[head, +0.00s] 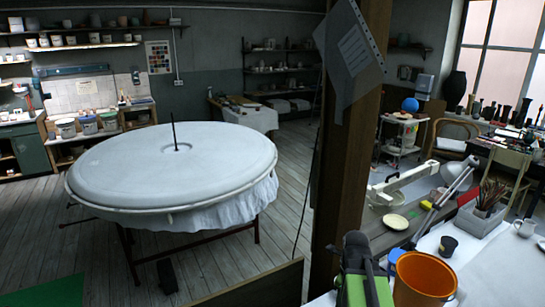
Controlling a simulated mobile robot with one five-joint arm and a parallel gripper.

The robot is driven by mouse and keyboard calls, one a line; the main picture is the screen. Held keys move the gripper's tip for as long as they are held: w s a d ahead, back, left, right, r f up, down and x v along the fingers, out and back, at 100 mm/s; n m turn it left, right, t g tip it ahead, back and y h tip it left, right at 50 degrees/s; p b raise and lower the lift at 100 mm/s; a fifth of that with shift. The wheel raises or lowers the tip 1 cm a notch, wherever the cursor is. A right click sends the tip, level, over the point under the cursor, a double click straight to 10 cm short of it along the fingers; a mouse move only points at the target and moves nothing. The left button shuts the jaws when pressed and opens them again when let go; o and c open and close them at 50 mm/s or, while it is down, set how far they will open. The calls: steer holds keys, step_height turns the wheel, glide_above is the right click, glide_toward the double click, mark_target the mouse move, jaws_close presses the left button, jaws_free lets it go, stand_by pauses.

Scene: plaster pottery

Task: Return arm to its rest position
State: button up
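A green and dark grey object (362,278) stands at the bottom edge, right of the middle, beside an orange bucket (425,279). No gripper fingers can be seen.
A large round white table (130,165) fills the left. A dark wooden post (345,150) rises right of the middle. The cluttered workbench on the right holds a small black cup (448,246) and a grey box of brushes (482,218). Wooden floor (215,265) shows in front of the round table.

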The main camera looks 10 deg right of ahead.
steer(key=a+f+n+b, duration=0.1)
steer(key=a+f+n, duration=0.1)
steer(key=a+n, duration=1.7)
steer(key=n, duration=0.8)
steer(key=shift+w+a+f+n+g, duration=0.2)
steer(key=shift+a+n+g, duration=0.1)
steer(key=shift+g, duration=0.1)
steer(key=shift+c, duration=1.2)
steer(key=shift+d, duration=0.1)
